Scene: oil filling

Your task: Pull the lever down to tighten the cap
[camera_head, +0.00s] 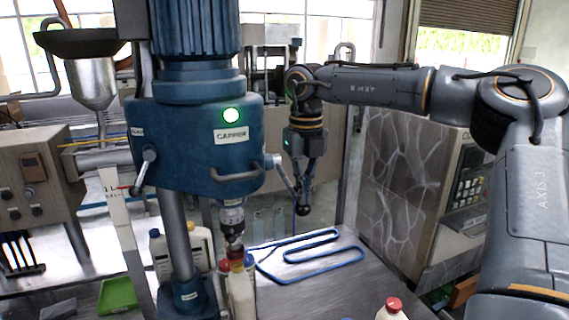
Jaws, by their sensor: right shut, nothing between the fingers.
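The blue capper (195,145) stands left of centre, with a lit green lamp on its front. Its lever (285,177) slopes down to the right from the hub on the machine's right side and ends in a black knob (302,210). My right gripper (304,185) points down at the lever, close to its lower part and just above the knob. It is shut with nothing held; whether it touches the lever is unclear. A pale bottle (241,295) stands under the capping head (232,218), its cap at the head's lower end. My left gripper is out of view.
Capped bottles (199,243) stand behind the capper's column. A blue looped tube (320,250) lies on the metal table. A red-capped bottle (392,308) stands at the front right. A green tray (118,296) is at the lower left. A grey cabinet (405,190) stands right.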

